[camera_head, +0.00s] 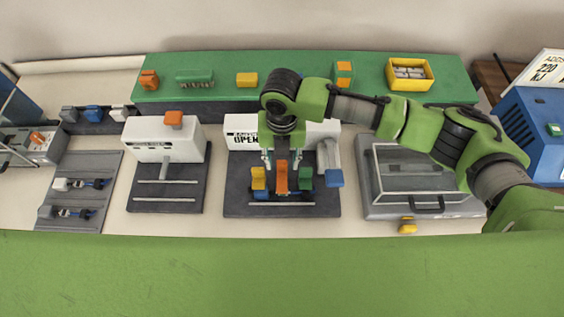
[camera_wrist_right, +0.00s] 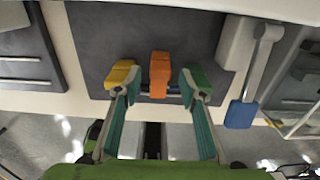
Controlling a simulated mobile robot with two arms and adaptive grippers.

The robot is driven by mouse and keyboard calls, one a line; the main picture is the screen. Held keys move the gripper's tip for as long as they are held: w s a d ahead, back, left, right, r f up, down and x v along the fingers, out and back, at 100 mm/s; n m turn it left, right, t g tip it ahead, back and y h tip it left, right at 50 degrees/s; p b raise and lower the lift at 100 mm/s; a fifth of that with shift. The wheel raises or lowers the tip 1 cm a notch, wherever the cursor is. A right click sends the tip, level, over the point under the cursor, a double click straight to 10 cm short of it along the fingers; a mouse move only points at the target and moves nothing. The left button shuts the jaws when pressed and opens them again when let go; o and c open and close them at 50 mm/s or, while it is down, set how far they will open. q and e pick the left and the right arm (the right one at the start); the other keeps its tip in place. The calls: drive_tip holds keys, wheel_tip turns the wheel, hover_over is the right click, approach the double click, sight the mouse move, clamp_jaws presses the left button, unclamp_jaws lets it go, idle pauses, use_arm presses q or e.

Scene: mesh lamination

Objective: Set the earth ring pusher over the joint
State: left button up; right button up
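On the dark base (camera_head: 240,204) of the middle machine stand a yellow block (camera_head: 258,178), an orange upright piece (camera_head: 281,178) and a green block (camera_head: 305,178) in a row. I cannot tell which is the earth ring pusher. My right gripper (camera_head: 282,158) points down over this row, open. In the right wrist view its fingertips (camera_wrist_right: 158,93) are apart, one by the yellow block (camera_wrist_right: 122,76), one by the green block (camera_wrist_right: 197,80). The orange piece (camera_wrist_right: 160,75) lies between them with gaps on both sides. The joint is hard to make out. My left gripper is not in view.
A blue-ended lever (camera_head: 334,178) stands right of the row. A white machine with an orange top (camera_head: 173,119) is to the left, a grey lidded unit (camera_head: 380,211) to the right. A green shelf (camera_head: 215,93) runs behind, with a yellow bin (camera_head: 428,83).

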wheel_tip(320, 180, up, 10)
idle(0.3)
drive_tip(key=shift+s+f, duration=0.1)
drive_tip(key=shift+s, duration=0.05)
idle(0.3)
